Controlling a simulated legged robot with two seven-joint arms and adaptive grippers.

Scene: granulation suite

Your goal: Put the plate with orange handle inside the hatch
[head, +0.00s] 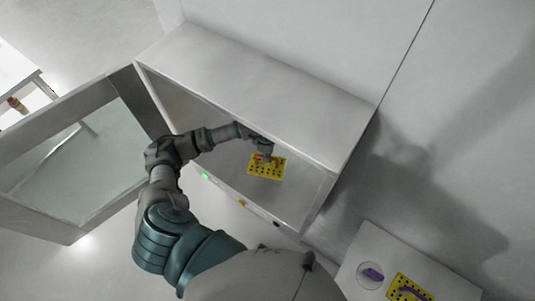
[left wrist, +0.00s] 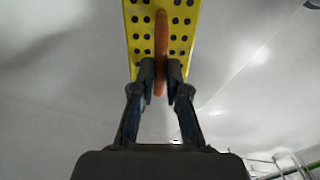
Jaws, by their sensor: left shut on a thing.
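The yellow plate (head: 266,170) with rows of dark holes and an orange handle shows within the opening of the white hatch (head: 262,85). My left gripper (head: 265,153) is shut on the orange handle, reaching in through the open front. In the left wrist view the plate (left wrist: 187,30) fills the top middle, and the orange handle (left wrist: 161,50) sits between the fingers (left wrist: 160,82). I cannot tell whether the plate touches the hatch floor. The glass-paned hatch door (head: 70,165) stands wide open at the left. My right gripper is not in view.
A white table (head: 375,243) at the lower right carries another yellow plate with a purple handle (head: 409,288) and a round white dish with a purple item (head: 372,275). A green light (head: 206,176) and buttons line the hatch's front edge. Another table (head: 18,75) stands far left.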

